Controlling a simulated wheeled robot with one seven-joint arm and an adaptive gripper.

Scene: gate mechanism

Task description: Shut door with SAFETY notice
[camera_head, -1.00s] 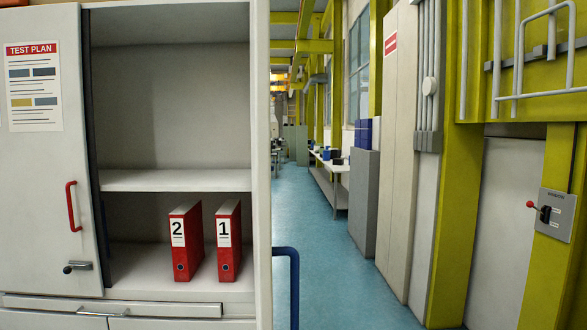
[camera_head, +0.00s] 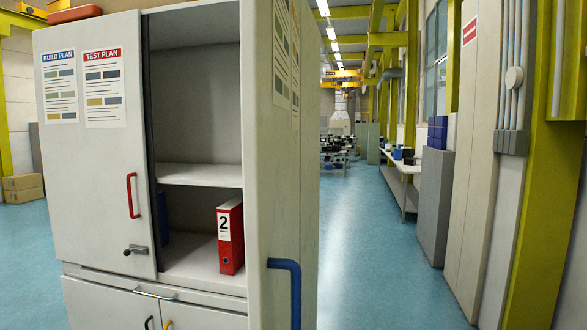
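A light grey cabinet (camera_head: 273,210) stands at the left. Its left door (camera_head: 95,185) carries a BUILD PLAN notice (camera_head: 59,86) and a TEST PLAN notice (camera_head: 104,87). That door has a red handle (camera_head: 132,195) and a dark lever (camera_head: 135,249). The right part of the cabinet front stands open, showing a shelf (camera_head: 200,175) and a red binder marked 2 (camera_head: 230,236). Notices (camera_head: 286,55) on the cabinet's right side are too slanted to read. I read no SAFETY notice on any door in view. My gripper is not in view.
A blue bar handle (camera_head: 291,268) sticks out from the cabinet's lower right side. A blue floor aisle (camera_head: 370,250) runs clear to the right. A grey cabinet (camera_head: 434,200) and a yellow column (camera_head: 545,180) line the right wall. Boxes (camera_head: 22,188) lie far left.

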